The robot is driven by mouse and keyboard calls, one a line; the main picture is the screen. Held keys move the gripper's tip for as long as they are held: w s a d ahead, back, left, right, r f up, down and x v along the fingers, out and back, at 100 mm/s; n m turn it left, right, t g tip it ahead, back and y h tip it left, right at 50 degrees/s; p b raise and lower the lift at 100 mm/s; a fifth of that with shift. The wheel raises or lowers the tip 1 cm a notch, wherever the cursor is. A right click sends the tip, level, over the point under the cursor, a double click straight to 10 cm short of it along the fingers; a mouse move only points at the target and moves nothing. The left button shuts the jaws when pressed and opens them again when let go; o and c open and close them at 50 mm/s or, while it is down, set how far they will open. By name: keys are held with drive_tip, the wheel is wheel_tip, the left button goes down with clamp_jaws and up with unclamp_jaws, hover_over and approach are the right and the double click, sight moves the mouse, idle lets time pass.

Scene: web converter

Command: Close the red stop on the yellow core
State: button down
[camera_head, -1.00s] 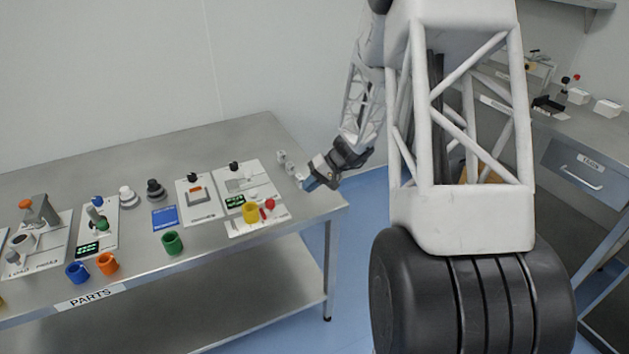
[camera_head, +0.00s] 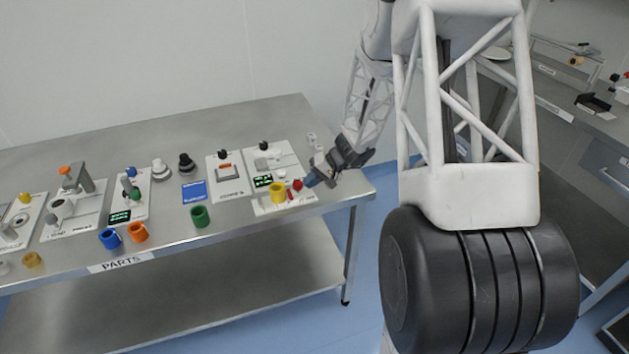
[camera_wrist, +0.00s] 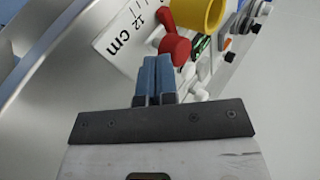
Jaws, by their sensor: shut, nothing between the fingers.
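The yellow core (camera_head: 278,192) stands on a white plate at the right end of the table. The red stop (camera_head: 297,185) is just to its right. In the wrist view the yellow core (camera_wrist: 200,14) is at the top, cut off by the frame edge, and the red stop (camera_wrist: 174,46) shows a rounded head and a small knob. I cannot tell whether the stop touches the core. My gripper (camera_head: 312,180) is shut and empty, with its blue fingertips close to the right of the red stop. In the wrist view the gripper's tips (camera_wrist: 157,60) lie right by the red head; contact is unclear.
White pegs (camera_wrist: 187,72) stand close by the fingertips. A green display (camera_head: 263,181) sits behind the core. Green (camera_head: 201,216), orange (camera_head: 138,232) and blue (camera_head: 110,238) rings stand farther left. The table's right edge is close to my gripper.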

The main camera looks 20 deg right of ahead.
sight(300, 184)
drive_tip(key=shift+a, duration=0.15)
drive_tip(key=shift+a, duration=1.65)
drive_tip(key=shift+d, duration=0.2)
drive_tip(key=shift+s+d, duration=0.15)
drive_tip(key=shift+d, duration=0.3)
drive_tip(key=d, duration=0.2)
drive_tip(key=shift+s+d, duration=0.35)
drive_tip(key=v, duration=1)
drive_tip(key=shift+a, duration=0.1)
